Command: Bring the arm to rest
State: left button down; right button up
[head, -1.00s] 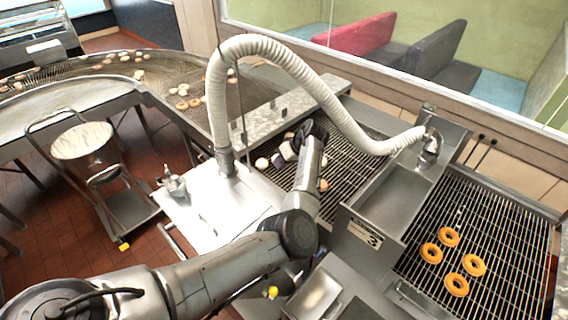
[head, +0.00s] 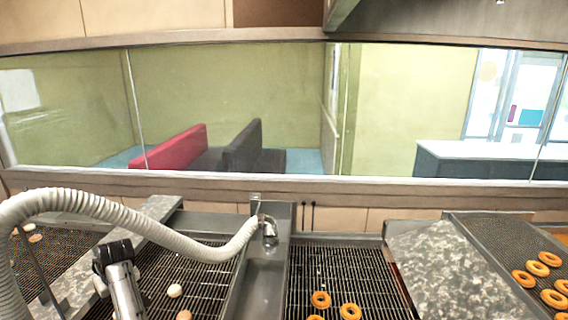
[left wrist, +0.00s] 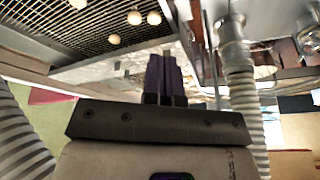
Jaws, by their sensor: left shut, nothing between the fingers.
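My left arm (head: 125,290) rises from the bottom left of the head view. Its dark left gripper (head: 112,252) is above the left wire grate, beside the white ribbed hose (head: 150,226). In the left wrist view my left gripper (left wrist: 165,62) shows two dark purple fingers pressed together, with nothing between them. That view looks upside down, with the grate (left wrist: 60,22) and several pale dough pieces along the top. My right gripper is in neither view.
A metal trough (head: 262,285) with a spout (head: 269,232) separates the left grate from a right grate holding browned rings (head: 320,299). More rings (head: 537,268) lie on a mesh belt at far right. A long window (head: 280,110) runs behind.

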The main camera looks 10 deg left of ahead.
pick_arm(q)
notch_tip(320, 180, up, 15)
jog(key=d+m+t+y, duration=0.2)
jog(key=t, duration=0.5)
jog(key=s+d+f+m+t+h+p, duration=0.1)
jog(key=s+d+m+t, duration=0.2)
jog(key=d, duration=0.6)
jog(key=s+d+m+t+h, duration=0.15)
jog(key=d+m, duration=0.25)
jog(key=d, duration=0.4)
jog(key=s+d+f+m+g+h+p, duration=0.1)
jog(key=s+d+f+m+g+h, duration=0.3)
jog(key=s+d+f, duration=0.85)
jog(key=s+d+f+m+g, duration=0.1)
jog(key=s+f+g, duration=0.1)
jog(key=s+f, duration=0.6)
jog(key=s+d+f+m+g+p, duration=0.1)
jog(key=s+d+f+g, duration=0.1)
jog(key=s+f, duration=0.7)
jog(key=s, duration=0.3)
jog(key=shift+f+g, duration=0.2)
jog(key=shift+g, duration=0.15)
